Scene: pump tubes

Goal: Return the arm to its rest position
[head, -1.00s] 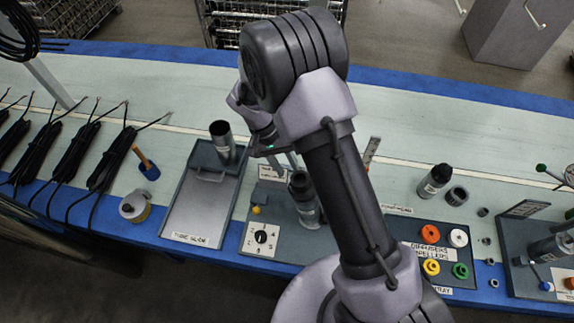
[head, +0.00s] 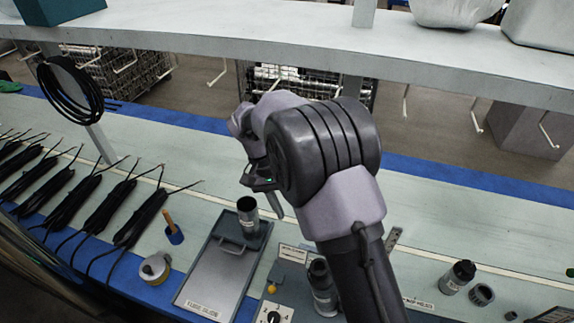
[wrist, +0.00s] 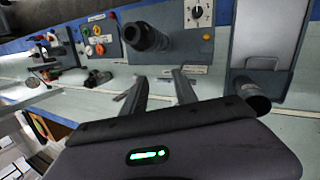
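My gripper (wrist: 160,88) is open, with two separate fingers and nothing between them in the wrist view. In the head view my gripper (head: 266,192) hangs over the bench, just above and right of a dark upright tube (head: 247,212); its fingertips are partly hidden behind my arm. My bent arm fills the centre of the head view. A second dark tube (head: 321,285) stands on the pump station left of my arm; it also shows beyond the fingers in the wrist view (wrist: 150,40).
A grey tray (head: 215,272) lies below the gripper. Black cable bundles (head: 92,212) lie at the left. A pale shelf (head: 230,30) spans the back above the bench. Loose tube parts (head: 458,276) stand at the right. The bench strip behind the tray is clear.

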